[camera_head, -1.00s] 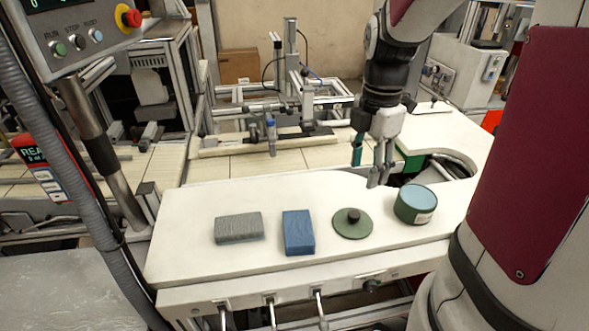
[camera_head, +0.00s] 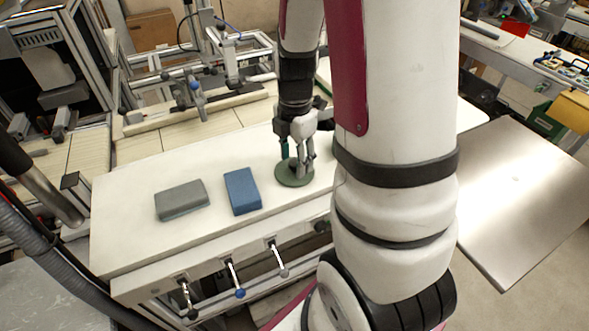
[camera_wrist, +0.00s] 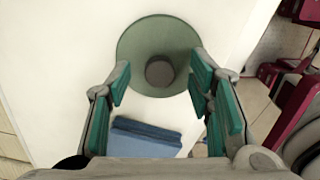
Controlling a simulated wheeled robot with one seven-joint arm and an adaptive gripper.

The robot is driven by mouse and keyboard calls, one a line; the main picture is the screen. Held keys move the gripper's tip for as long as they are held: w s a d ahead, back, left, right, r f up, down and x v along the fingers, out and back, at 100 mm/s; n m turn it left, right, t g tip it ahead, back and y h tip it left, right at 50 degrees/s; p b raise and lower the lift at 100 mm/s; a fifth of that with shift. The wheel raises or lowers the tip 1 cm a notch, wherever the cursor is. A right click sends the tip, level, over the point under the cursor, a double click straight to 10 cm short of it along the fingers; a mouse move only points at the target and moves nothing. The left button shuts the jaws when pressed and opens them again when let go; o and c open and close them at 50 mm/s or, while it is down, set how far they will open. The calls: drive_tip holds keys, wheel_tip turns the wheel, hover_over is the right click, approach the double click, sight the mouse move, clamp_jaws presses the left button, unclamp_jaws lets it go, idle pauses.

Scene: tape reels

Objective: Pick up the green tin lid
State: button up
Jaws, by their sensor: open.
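The green tin lid (camera_head: 286,178) lies flat on the white worktop, a round disc with a dark knob on top. In the wrist view the lid (camera_wrist: 150,35) is at the upper middle, with its dark knob (camera_wrist: 159,71) between my fingers. My gripper (camera_head: 299,166) points down over the lid and hides part of it in the head view. In the wrist view my gripper (camera_wrist: 160,75) is open, its green-padded fingers apart on either side of the knob. I cannot tell the exact height of the fingertips above the lid.
A blue block (camera_head: 242,191) lies left of the lid, also visible in the wrist view (camera_wrist: 145,136). A grey block (camera_head: 182,200) lies further left. My arm covers the worktop's right part. The worktop (camera_head: 130,222) is bare near its left end.

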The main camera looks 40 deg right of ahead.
drive_tip(key=shift+f, duration=0.3)
clamp_jaws()
drive_tip(key=shift+r, duration=0.2)
